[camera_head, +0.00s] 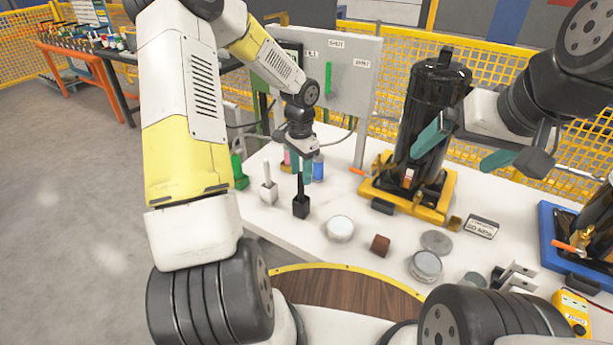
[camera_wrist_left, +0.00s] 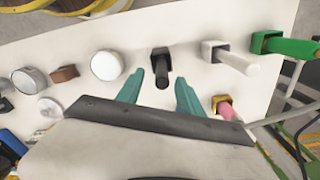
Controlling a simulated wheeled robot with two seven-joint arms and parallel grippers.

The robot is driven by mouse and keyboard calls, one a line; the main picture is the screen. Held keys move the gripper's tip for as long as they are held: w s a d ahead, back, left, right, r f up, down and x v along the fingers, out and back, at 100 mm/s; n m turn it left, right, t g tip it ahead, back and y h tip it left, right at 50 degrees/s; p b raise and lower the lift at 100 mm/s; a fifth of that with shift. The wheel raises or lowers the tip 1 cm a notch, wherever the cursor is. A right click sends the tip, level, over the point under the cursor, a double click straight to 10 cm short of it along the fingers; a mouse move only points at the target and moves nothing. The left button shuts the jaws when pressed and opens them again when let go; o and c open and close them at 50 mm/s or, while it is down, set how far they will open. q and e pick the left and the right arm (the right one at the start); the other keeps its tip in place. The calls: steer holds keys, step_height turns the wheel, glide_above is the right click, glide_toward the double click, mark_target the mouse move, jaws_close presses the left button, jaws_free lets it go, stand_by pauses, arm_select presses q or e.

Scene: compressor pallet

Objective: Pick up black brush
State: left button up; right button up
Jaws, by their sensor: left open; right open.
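The black brush (camera_head: 300,207) stands upright on the white table, its block end down and its thin handle up. It also shows in the left wrist view (camera_wrist_left: 160,62). My left gripper (camera_head: 301,174) is open above the brush and points down. In the left wrist view the handle top lies between the teal fingertips of my left gripper (camera_wrist_left: 158,88), with a gap on each side. My right gripper (camera_head: 450,160) is open and empty, in front of the black compressor at the right.
A white brush (camera_head: 268,192) and a green brush (camera_head: 239,172) stand left of the black one. A pink-handled brush (camera_wrist_left: 224,107) and a blue bottle (camera_head: 318,168) are close behind. A white-topped round tin (camera_head: 340,229) and a brown block (camera_head: 380,245) lie right. The black compressor (camera_head: 432,105) stands behind.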

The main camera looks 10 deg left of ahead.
mark_target(302, 188)
arm_select(q)
steer(key=f, duration=0.7)
steer(key=shift+w+f, duration=0.15)
steer(key=shift+w, duration=0.15)
steer(key=shift+c, duration=0.2)
jaws_close()
